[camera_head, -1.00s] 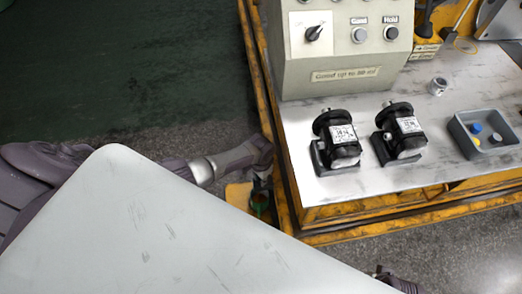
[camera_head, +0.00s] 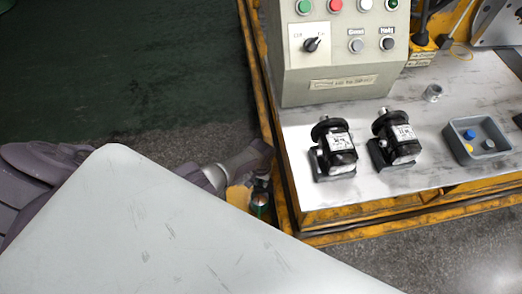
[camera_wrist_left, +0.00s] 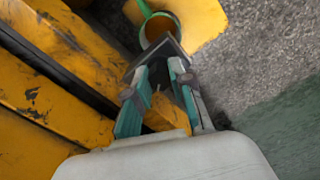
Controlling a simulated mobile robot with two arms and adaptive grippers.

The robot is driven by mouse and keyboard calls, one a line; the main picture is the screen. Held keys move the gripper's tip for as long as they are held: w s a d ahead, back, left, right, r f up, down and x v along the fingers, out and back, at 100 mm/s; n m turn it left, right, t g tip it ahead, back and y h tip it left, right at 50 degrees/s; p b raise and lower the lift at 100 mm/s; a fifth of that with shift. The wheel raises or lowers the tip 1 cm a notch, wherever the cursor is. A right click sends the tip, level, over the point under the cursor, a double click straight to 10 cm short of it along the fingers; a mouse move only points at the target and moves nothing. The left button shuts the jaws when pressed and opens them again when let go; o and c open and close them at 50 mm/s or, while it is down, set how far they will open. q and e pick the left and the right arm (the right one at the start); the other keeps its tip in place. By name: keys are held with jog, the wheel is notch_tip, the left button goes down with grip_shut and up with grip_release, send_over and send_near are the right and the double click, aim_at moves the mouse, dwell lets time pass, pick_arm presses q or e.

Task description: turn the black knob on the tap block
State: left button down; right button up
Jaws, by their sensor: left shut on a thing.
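In the left wrist view, the teal fingers of my left gripper (camera_wrist_left: 160,84) are closed on a dark, angular piece (camera_wrist_left: 157,60), which appears to be the black knob. Its full shape is hard to make out. Just beyond it is a round opening with a green rim and orange inside (camera_wrist_left: 162,27), on a yellow part (camera_wrist_left: 196,22). In the head view, my left gripper (camera_head: 262,164) is beside the bench's left side, above the green-rimmed part (camera_head: 259,204); its fingertips are unclear there. My right gripper is out of view.
The yellow-framed bench (camera_head: 320,237) stands close at the right. On it are two black motors (camera_head: 336,150) (camera_head: 397,140), a grey tray (camera_head: 461,147) and a control panel (camera_head: 335,65) with its own black selector knob (camera_head: 311,44). The floor left of the bench is clear.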

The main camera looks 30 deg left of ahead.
aim_at(261, 181)
pick_arm(q)
jog(key=shift+w+r, duration=0.1)
jog(key=shift+w, duration=0.05)
jog(key=c, duration=1)
grip_release()
notch_tip(261, 181, up, 12)
dwell(0.3)
